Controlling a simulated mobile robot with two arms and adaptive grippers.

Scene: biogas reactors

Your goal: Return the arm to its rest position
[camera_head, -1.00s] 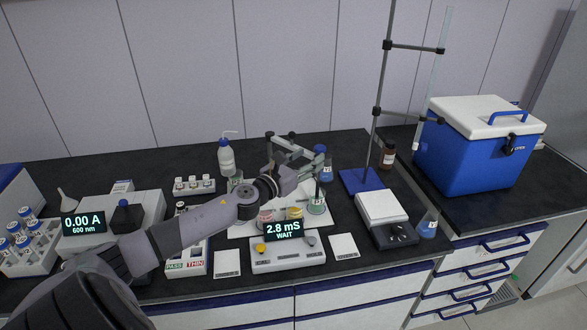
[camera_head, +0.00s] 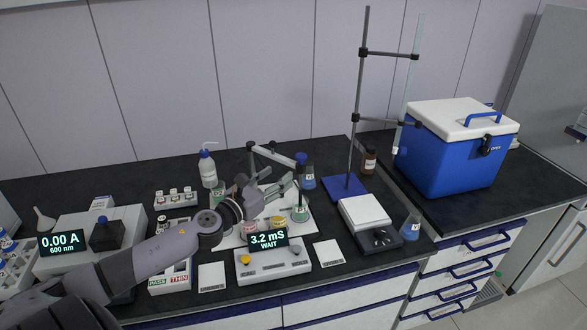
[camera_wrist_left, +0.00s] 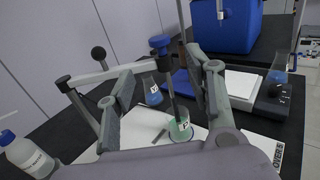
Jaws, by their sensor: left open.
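My left gripper (camera_head: 276,190) is open and empty above the white mat (camera_head: 228,241), near the probe stand. In the left wrist view its two fingers (camera_wrist_left: 162,108) are spread apart. Between them, farther off, a dark probe with a blue cap (camera_wrist_left: 160,43) stands in a beaker of green liquid (camera_wrist_left: 181,129). The same beaker shows in the head view (camera_head: 300,214), to the right of the gripper. The stand's jointed arm (camera_head: 275,153) reaches over behind the gripper. My forearm comes in from the lower left. My right gripper is not in view.
The meter (camera_head: 274,263) reads "3.2 mS WAIT" in front of the mat. A wash bottle (camera_head: 207,170) and vial rack (camera_head: 176,198) stand behind my arm. A photometer (camera_head: 75,250) is left. A balance (camera_head: 366,215), blue-based stand (camera_head: 346,188), flask (camera_head: 410,227) and cooler (camera_head: 450,160) are right.

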